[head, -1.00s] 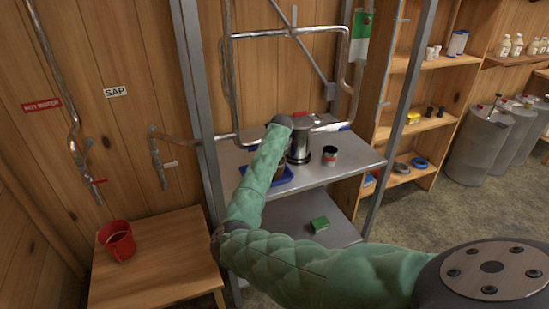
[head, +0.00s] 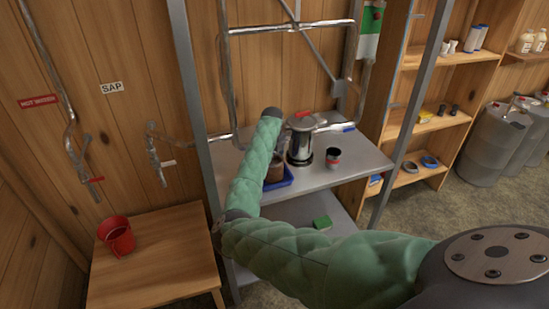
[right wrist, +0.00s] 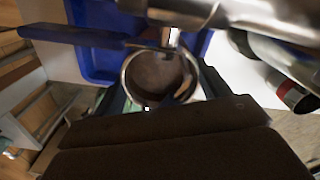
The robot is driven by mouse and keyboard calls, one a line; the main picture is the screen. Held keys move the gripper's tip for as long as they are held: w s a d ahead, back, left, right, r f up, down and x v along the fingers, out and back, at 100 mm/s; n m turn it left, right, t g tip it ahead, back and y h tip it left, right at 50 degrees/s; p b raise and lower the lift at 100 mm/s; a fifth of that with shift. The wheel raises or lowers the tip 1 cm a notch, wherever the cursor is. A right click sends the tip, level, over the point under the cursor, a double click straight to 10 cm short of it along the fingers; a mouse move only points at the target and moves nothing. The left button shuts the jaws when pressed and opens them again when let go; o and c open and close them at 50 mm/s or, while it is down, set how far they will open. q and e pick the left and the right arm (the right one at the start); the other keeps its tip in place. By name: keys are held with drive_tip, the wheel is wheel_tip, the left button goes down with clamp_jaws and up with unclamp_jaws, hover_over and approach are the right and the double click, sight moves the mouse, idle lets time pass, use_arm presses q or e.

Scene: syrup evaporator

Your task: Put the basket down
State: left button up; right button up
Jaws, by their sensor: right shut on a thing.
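The basket (right wrist: 155,74) appears in the right wrist view as a round metal-rimmed cup, brown inside. My right gripper (right wrist: 160,92) is shut on it, with dark fingers around it. A dark blue bar (right wrist: 72,36), like a handle, runs left from near its rim. The blue tray (right wrist: 90,62) lies below and behind it; I cannot tell whether they touch. In the head view, my sleeved right arm reaches to the blue tray (head: 283,182) on the metal shelf and hides most of the gripper and basket. My left gripper is out of view.
A steel pot (head: 300,145) and a dark cup with a red band (head: 332,158) stand right of the tray. Metal posts and pipes frame the shelf. A red bucket (head: 116,238) stands on a wooden table. The shelf's front right is clear.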

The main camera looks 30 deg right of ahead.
drive_tip(key=shift+w+a+f, duration=0.1)
drive_tip(key=shift+w+f, duration=0.1)
drive_tip(key=shift+w, duration=0.1)
drive_tip(key=o, duration=1.2)
drive_tip(key=shift+o, duration=0.9)
drive_tip(key=shift+s+r, duration=0.1)
drive_tip(key=shift+r, duration=0.1)
drive_tip(key=shift+r+b, duration=0.35)
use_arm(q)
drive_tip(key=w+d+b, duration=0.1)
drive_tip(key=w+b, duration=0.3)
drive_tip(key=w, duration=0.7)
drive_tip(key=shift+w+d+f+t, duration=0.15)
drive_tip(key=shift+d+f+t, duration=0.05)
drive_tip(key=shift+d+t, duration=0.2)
use_arm(e)
drive_tip(key=shift+r, duration=5.55)
